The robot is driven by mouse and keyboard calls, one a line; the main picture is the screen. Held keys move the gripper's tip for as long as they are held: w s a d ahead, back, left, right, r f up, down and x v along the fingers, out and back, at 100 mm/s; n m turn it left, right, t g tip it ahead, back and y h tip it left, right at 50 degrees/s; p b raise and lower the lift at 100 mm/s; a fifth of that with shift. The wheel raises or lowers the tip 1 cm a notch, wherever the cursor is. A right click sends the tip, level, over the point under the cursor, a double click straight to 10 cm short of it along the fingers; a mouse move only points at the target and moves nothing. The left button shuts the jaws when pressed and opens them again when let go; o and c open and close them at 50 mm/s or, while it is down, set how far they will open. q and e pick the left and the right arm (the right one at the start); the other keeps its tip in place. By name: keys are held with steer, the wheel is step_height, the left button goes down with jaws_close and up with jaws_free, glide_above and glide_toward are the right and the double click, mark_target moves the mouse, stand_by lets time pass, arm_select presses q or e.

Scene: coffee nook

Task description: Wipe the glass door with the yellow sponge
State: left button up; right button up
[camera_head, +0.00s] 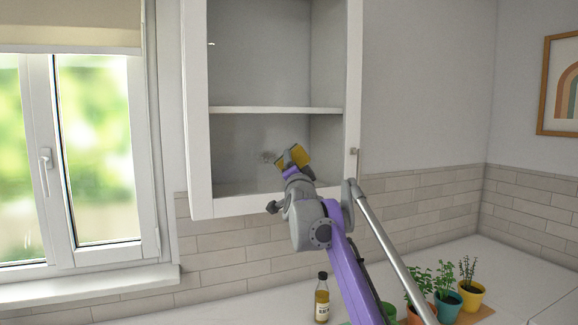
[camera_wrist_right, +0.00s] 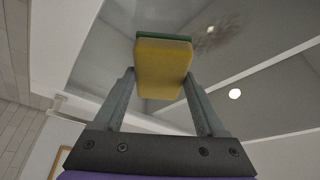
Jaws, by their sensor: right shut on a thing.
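The glass door (camera_head: 240,145) is the front of the white wall cabinet, with a white frame around its pane. A grey smudge (camera_head: 268,157) shows on the lower part of the pane; it also shows in the right wrist view (camera_wrist_right: 212,36). My right gripper (camera_head: 292,162) is shut on the yellow sponge (camera_head: 298,154), just right of the smudge. In the right wrist view the sponge (camera_wrist_right: 163,68) sits between both fingers, its green side toward the pane. I cannot tell whether it touches the glass. My left gripper is not in view.
A shelf (camera_head: 275,110) shows behind the pane. A small knob (camera_head: 354,151) is on the door's right frame. On the counter below stand a bottle (camera_head: 322,298) and several potted herbs (camera_head: 447,303). A window (camera_head: 95,150) is at the left.

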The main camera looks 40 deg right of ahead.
steer(key=shift+s+d+f, duration=0.1)
steer(key=shift+s+d, duration=0.1)
steer(key=shift+d, duration=0.5)
steer(key=shift+s+d, duration=0.2)
steer(key=shift+d, duration=0.5)
steer(key=shift+w+a+b, duration=0.1)
steer(key=shift+w+a, duration=0.25)
steer(key=shift+a, duration=1)
steer(key=shift+w+a+b, duration=0.1)
steer(key=shift+w+a, duration=0.25)
steer(key=shift+a, duration=1.05)
steer(key=shift+w+a+b, duration=0.1)
steer(key=shift+w+a, duration=0.25)
steer(key=shift+a, duration=1)
steer(key=shift+w+a, duration=0.2)
steer(key=shift+a, duration=0.7)
steer(key=shift+w+a, duration=0.25)
steer(key=shift+a, duration=0.65)
steer(key=shift+w+a, duration=0.2)
steer(key=shift+a, duration=0.7)
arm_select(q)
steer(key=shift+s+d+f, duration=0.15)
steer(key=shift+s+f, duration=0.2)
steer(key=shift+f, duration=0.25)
arm_select(e)
steer(key=shift+s, duration=0.1)
